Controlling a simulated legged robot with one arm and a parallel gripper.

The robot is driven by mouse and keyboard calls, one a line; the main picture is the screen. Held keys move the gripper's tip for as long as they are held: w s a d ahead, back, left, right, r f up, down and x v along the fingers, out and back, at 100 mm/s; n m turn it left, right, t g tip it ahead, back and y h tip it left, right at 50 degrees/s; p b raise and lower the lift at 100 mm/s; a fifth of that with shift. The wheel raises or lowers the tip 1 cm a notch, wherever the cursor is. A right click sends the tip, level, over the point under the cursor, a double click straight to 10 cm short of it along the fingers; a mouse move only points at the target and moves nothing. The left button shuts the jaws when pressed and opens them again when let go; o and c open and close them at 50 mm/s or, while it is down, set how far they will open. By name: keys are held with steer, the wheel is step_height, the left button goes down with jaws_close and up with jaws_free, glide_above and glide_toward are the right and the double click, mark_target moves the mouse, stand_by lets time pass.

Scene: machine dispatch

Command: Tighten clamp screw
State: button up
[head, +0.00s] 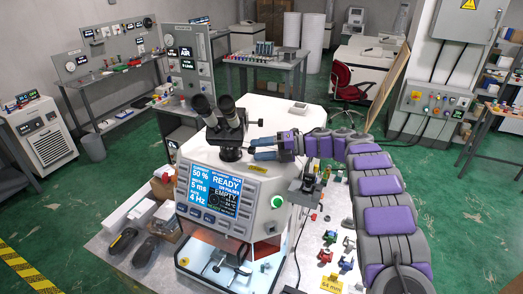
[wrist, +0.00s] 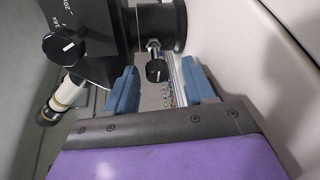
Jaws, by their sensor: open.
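The white machine (head: 240,180) stands in the middle of the head view, with a black binocular microscope head (head: 230,128) on top. A small black knob, seemingly the clamp screw (head: 259,122), sticks out to the right from the microscope head. In the wrist view the microscope head (wrist: 95,30) fills the upper left, and the clamp screw (wrist: 157,70) shows as a black ribbed knob with a light mark on its end. My gripper (head: 253,148) is open beside the microscope column. In the wrist view its blue fingers (wrist: 158,75) stand apart, with the knob appearing in the gap, not gripped.
A lit display (head: 213,188) is on the machine's front. A small white box (head: 298,108) lies on its top behind my arm. Coloured parts (head: 330,237) lie on the bench at right. In the wrist view a pale machine surface (wrist: 265,50) runs close along the right.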

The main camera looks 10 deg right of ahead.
steer(key=shift+a, duration=0.15)
steer(key=v, duration=1.8)
steer(key=shift+w+b, duration=0.15)
steer(key=shift+b, duration=0.3)
steer(key=shift+f, duration=0.1)
